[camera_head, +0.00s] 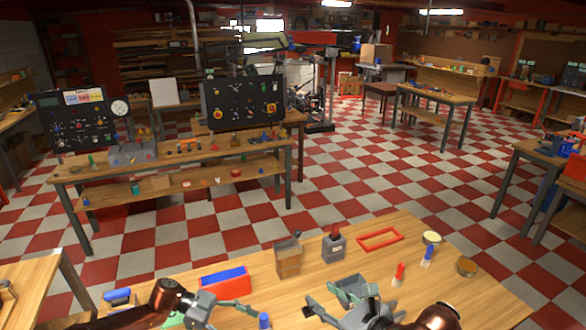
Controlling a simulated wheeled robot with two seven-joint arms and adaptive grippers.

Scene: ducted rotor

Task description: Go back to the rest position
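My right gripper (322,300) reaches in from the lower right, low over the near wooden table (455,295). Its grey fingers are spread, with no object visible between them. My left gripper (232,311) comes in from the left at the bottom edge, beside the red and blue box. The two grippers are apart from each other.
A workbench (185,158) with panels stands behind; checkered floor lies between.

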